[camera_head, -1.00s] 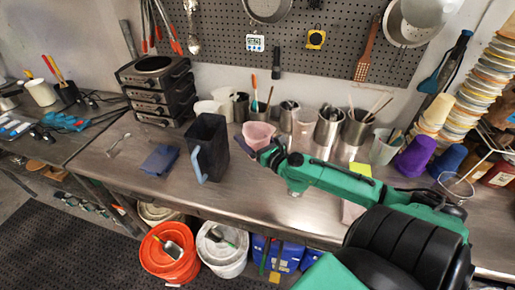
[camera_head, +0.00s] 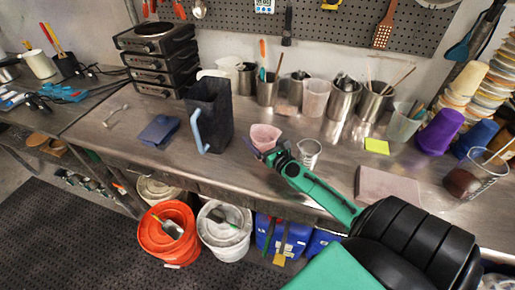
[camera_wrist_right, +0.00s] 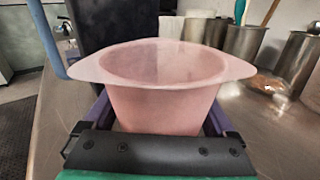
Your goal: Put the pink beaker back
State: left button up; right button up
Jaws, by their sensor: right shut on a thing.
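The pink beaker (camera_head: 264,136) is upright over the steel bench, to the right of the tall dark pitcher (camera_head: 208,112). My right gripper (camera_head: 270,154) is shut on it. In the right wrist view the pink beaker (camera_wrist_right: 165,95) sits between the purple fingers (camera_wrist_right: 160,118), with its wide rim and spout above them. Its base is hidden, so I cannot tell whether it touches the bench. My left gripper is not in view.
A clear measuring beaker (camera_head: 308,155) stands just right of my right gripper. Steel containers (camera_head: 342,98) with tools line the back. A pale pinkish slab (camera_head: 388,186) and a yellow note (camera_head: 376,146) lie to the right. Bench left of the blue cloth (camera_head: 159,130) is mostly clear.

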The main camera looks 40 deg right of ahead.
notch_tip(320, 180, down, 3)
jog(key=shift+r+b, duration=0.1)
jog(key=shift+b, duration=0.5)
jog(key=shift+r, duration=0.25)
jog(key=shift+f, duration=0.2)
jog(key=o, duration=1.2)
jog(key=shift+c, duration=0.2)
jog(key=shift+r, duration=0.2)
jog(key=s+b, duration=0.1)
jog(key=s, duration=0.3)
jog(key=s+b, duration=0.2)
jog(key=s, duration=0.1)
jog(key=s+b, duration=0.2)
jog(key=s, duration=0.2)
jog(key=shift+s+a+f, duration=0.15)
jog(key=shift+s+f, duration=0.1)
jog(key=shift+s, duration=0.05)
jog(key=shift+s+r, duration=0.25)
jog(key=shift+s, duration=0.05)
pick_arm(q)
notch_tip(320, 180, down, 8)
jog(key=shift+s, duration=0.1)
pick_arm(e)
jog(key=shift+f, duration=0.1)
